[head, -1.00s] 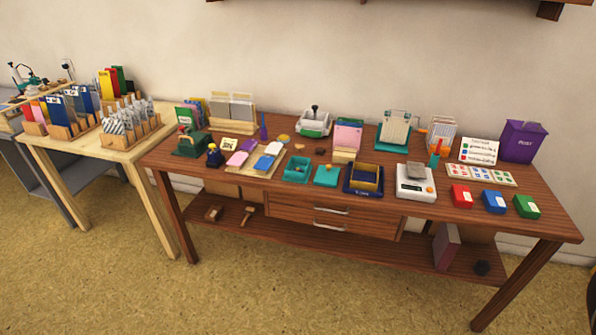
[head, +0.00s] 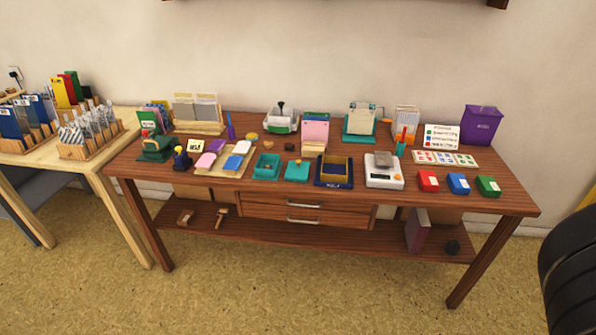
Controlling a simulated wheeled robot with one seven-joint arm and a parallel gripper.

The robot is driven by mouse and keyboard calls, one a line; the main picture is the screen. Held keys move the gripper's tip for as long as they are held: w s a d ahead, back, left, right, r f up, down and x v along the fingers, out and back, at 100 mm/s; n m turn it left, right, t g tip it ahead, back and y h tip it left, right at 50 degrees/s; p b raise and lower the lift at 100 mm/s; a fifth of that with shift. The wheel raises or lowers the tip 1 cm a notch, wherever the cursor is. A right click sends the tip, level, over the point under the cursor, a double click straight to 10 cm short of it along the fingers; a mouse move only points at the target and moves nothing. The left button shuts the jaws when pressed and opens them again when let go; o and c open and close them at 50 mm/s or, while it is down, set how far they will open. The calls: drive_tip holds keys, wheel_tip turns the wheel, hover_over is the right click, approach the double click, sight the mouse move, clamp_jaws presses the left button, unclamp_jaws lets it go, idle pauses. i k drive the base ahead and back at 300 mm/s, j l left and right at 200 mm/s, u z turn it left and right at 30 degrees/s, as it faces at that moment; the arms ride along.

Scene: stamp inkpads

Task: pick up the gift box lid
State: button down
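A small teal square lid (head: 297,171) with a small orange spot on top lies flat on the dark wooden table (head: 430,195), near its front middle. It looks like the gift box lid. Just left of it, apart, stands an open teal box (head: 266,166) with small items inside that are too small to tell. My gripper is not in view.
Right of the lid stand a navy tray (head: 334,185) and a white scale (head: 383,180) with a grey block. Red (head: 428,181), blue (head: 459,184) and green boxes (head: 488,186) sit farther right. Colored pads on a board (head: 209,170) lie left. Floor in front is clear.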

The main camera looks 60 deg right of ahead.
sight(297, 170)
drive_tip(key=i+l+z, duration=0.2)
drive_tip(key=z, duration=0.2)
drive_tip(key=i+l+z, duration=0.15)
drive_tip(key=z, duration=0.2)
drive_tip(key=i+z, duration=0.4)
drive_tip(key=k, duration=0.1)
